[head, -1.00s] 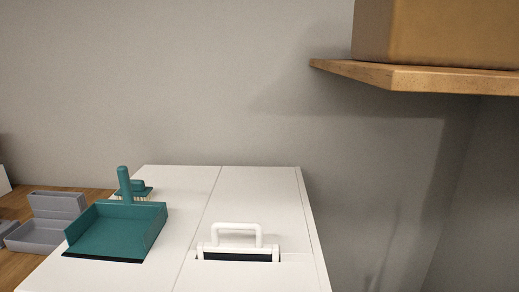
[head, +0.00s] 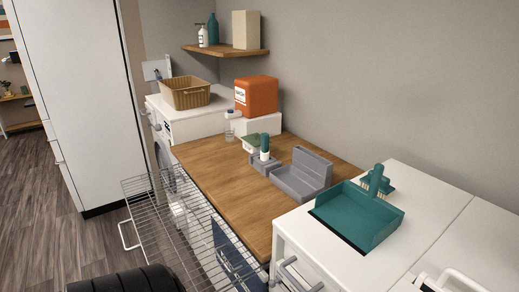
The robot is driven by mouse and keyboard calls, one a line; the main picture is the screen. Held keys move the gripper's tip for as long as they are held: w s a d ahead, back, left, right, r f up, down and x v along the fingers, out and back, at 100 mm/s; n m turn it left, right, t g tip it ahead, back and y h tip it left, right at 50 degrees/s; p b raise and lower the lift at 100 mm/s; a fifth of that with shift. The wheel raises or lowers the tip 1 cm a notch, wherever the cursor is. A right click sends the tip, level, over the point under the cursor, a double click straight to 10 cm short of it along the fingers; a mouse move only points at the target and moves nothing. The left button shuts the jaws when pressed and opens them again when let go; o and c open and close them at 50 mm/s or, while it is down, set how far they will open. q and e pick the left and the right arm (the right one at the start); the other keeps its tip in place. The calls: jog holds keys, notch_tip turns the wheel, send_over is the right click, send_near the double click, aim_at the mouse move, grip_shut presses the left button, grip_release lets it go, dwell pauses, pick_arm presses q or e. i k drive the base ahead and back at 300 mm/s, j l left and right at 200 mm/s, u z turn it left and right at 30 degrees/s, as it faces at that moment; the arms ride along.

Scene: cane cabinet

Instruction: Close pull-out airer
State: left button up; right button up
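The pull-out airer (head: 146,189) is a wire rack at lower left in the head view. It sticks out from the front of the wooden-topped unit over the floor, so it stands open. A white loop handle (head: 124,236) is at its outer left side. Its lower part is partly hidden behind a dark ribbed shape at the bottom edge, which seems to be part of my own arm. Neither gripper's fingers show in this view.
A wooden counter (head: 215,165) holds a grey sink-like tray (head: 303,178). A teal dustpan (head: 355,218) lies on the white cabinet (head: 432,190) at right. A wicker basket (head: 185,93) sits on the white machine behind. A tall white cabinet (head: 80,90) stands at left. Dark wood floor (head: 50,220) is free at left.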

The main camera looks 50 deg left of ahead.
aim_at(121, 231)
jog(key=k, duration=1)
jog(key=k+u, duration=0.1)
jog(key=u, duration=0.85)
jog(key=k+j+u, duration=0.15)
jog(key=u, duration=0.35)
jog(key=i+l+u, duration=0.25)
jog(key=i+u, duration=0.25)
jog(key=i+l+u, duration=0.5)
jog(key=i+j, duration=0.05)
jog(key=i, duration=0.05)
